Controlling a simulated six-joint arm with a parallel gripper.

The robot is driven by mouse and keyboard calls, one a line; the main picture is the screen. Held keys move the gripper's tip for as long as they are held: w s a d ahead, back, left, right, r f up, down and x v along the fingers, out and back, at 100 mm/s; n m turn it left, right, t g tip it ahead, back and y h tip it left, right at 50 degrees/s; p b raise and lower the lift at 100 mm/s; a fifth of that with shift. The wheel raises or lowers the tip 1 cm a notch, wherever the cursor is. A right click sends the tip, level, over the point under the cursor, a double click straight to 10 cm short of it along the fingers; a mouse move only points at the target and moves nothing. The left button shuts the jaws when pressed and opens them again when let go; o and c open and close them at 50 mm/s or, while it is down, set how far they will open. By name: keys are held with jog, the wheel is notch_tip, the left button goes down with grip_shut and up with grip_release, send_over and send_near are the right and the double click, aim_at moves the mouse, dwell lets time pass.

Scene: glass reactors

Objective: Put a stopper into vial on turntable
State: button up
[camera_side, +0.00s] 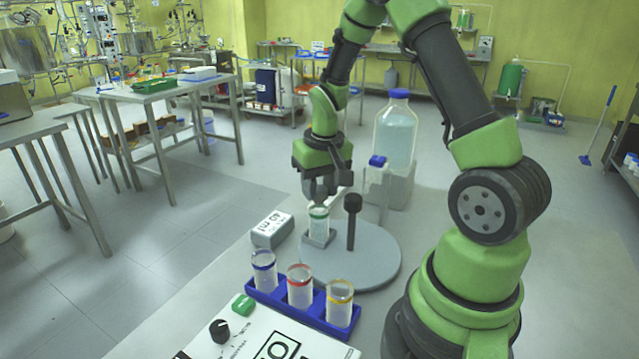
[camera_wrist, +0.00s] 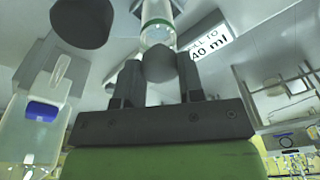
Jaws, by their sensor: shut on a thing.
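The glass vial (camera_side: 318,224) with a green band stands upright in a square holder on the grey round turntable (camera_side: 372,264). My gripper (camera_side: 321,198) points down directly over the vial's mouth. In the wrist view my gripper (camera_wrist: 157,80) is shut on a dark grey rounded stopper (camera_wrist: 160,63). The vial (camera_wrist: 157,18) shows just beyond the stopper there. The stopper is hidden by the fingers in the side view, and I cannot tell whether it touches the vial's rim.
A black knobbed post (camera_side: 352,215) rises from the turntable close to the right of the vial. A "40 ml" block (camera_side: 271,230) is at the left. A blue rack (camera_side: 317,317) holds three banded vials in front. A large blue-capped bottle (camera_side: 396,135) stands behind.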

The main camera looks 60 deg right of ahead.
jog(key=shift+f, duration=0.3)
dwell(0.4)
jog(key=shift+f, duration=0.45)
jog(key=shift+f, duration=0.2)
jog(key=shift+f, duration=0.25)
dwell(0.3)
jog(key=o, duration=1.3)
jog(key=shift+c, duration=0.2)
